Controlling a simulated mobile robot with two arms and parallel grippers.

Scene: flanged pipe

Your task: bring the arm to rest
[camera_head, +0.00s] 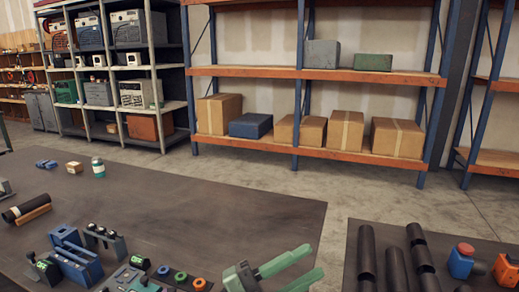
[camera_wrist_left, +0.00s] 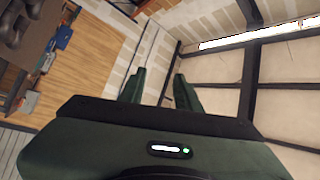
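My left gripper (camera_head: 315,259) is at the bottom of the head view, right of centre, near the right edge of the dark table. Its two green fingers point to the right and stand apart with nothing between them. In the left wrist view the two fingers (camera_wrist_left: 160,76) are also apart, with only the background wall between them. My right gripper is in neither view.
The dark table (camera_head: 200,200) holds a blue vise (camera_head: 75,256), small tools and coloured rings (camera_head: 180,278) at its front. A second table on the right bears black pipes (camera_head: 367,258) and a red-and-blue part (camera_head: 461,260). Shelves with cartons (camera_head: 346,131) stand behind.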

